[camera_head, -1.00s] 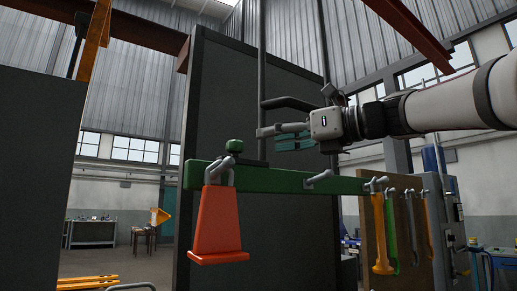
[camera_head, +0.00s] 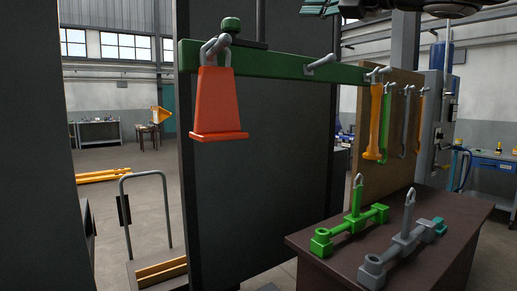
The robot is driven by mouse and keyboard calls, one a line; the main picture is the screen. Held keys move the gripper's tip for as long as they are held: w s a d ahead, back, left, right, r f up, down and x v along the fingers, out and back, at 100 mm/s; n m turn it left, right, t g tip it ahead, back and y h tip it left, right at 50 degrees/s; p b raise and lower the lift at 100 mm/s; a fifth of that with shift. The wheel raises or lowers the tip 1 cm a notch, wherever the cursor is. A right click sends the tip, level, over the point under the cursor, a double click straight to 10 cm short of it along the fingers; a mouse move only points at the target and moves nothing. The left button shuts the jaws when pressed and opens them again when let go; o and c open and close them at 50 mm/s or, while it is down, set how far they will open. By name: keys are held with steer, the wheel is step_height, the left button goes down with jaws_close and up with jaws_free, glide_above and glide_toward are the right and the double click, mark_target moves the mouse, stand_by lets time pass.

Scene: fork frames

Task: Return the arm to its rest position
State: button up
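My gripper (camera_head: 320,8) shows only in part at the top edge of the head view, as a teal ribbed finger piece. The rest of it is cut off, so I cannot tell whether it is open or shut. Dark parts of my arm (camera_head: 440,8) run along the top edge to its right. The gripper piece appears above the green bar (camera_head: 270,61) in the picture, and I see no contact between them.
An orange cone-shaped piece (camera_head: 217,103) hangs from the bar's left end, before a dark panel (camera_head: 260,180). A pegboard (camera_head: 397,135) holds hanging tools. A brown table (camera_head: 440,270) bears a green fixture (camera_head: 349,227) and a grey one (camera_head: 402,241). A trolley (camera_head: 165,205) stands left.

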steer(key=d+m+t+h+p, duration=0.1)
steer(key=d+m+t+h, duration=0.5)
steer(key=m, duration=0.6)
steer(key=s+d+f+m+g+h+p, duration=0.25)
steer(key=s+d+f+m+h, duration=0.25)
steer(key=d+f+m+h, duration=0.7)
steer(key=s+a+f+m+g+y+p, duration=0.1)
steer(key=s+f+m+g, duration=0.4)
steer(key=f, duration=0.5)
steer(key=s+a+f+m+g, duration=0.1)
steer(key=s+f+m+g, duration=0.2)
steer(key=s+f+m, duration=0.5)
steer(key=s+a+f+m+g+y, duration=0.1)
steer(key=s+a+f+g, duration=0.1)
steer(key=s+f, duration=0.4)
steer(key=s+a+f+m+g+y+p, duration=0.1)
steer(key=s+a+f+m+g, duration=0.1)
steer(key=s+f, duration=0.5)
steer(key=shift+s+a+f+g+y, duration=0.3)
steer(key=shift+s+a+g, duration=0.3)
steer(key=shift+a+g, duration=0.35)
steer(key=shift+d, duration=0.1)
